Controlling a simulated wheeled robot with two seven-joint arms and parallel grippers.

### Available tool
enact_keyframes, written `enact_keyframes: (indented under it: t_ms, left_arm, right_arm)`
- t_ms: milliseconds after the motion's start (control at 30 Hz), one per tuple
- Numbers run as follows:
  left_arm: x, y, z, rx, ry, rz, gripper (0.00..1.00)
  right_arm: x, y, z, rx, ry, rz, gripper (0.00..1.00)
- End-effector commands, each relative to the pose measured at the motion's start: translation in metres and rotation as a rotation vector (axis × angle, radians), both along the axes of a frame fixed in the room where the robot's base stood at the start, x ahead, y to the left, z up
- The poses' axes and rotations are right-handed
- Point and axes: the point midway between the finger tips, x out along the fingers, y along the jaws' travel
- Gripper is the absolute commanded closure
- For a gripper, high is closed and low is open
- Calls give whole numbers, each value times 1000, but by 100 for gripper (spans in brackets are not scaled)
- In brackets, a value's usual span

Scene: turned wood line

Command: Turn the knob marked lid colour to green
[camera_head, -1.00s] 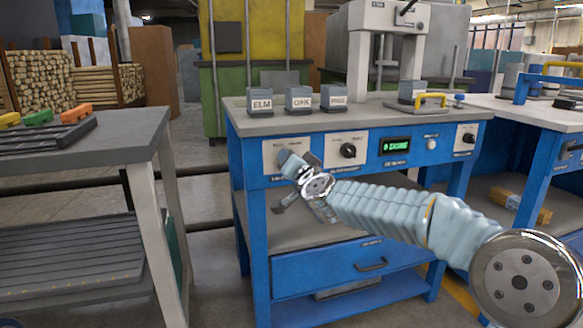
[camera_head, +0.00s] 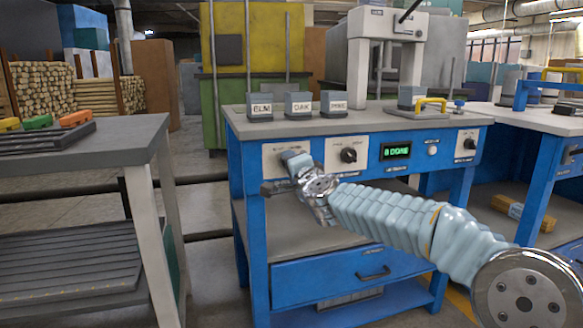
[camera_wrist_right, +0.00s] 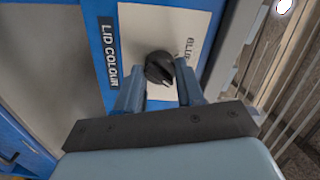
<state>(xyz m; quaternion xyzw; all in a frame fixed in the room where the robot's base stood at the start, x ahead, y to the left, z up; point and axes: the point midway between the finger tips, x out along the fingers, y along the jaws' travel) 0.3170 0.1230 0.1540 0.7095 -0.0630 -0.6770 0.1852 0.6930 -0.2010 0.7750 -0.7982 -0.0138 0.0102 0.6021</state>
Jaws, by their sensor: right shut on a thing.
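The lid colour knob (camera_wrist_right: 160,67) is a small black knob on a pale panel plate (camera_wrist_right: 160,22) in the right wrist view. A black label beside it reads LID COLOUR, and lettering that looks like BLUE stands at the plate's other side. The two fingers of my right gripper (camera_wrist_right: 158,84) stand on either side of the knob and are shut on it. In the head view my right gripper (camera_head: 292,164) is at the bench's left front plate and hides the knob. The knob's exact pointing is hard to read. My left gripper is not in view.
The blue bench (camera_head: 258,235) carries another black knob (camera_head: 348,155), a green-lit display (camera_head: 396,151) and a far-right knob (camera_head: 469,144). Blocks marked ELM, OAK and PINE stand on its top. A grey table (camera_head: 120,133) with a dark tray stands left.

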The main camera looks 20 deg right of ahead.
Motion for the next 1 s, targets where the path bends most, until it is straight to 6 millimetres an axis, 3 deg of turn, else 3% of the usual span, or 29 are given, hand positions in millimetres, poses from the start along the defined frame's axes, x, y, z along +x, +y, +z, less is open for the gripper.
enact_keyframes:
  t_ms: [400,433,600,867,1000]
  left_arm:
    - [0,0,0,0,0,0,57]
    - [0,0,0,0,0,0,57]
    - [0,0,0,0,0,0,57]
    - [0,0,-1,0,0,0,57]
    - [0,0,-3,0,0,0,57]
  right_arm:
    - [0,0,-1,9,2,-1,93]
    - [0,0,-1,9,2,-1,61]
    - [0,0,-1,8,2,-1,37]
    - [0,0,0,7,1,0,37]
    - [-12,-1,0,6,0,0,37]
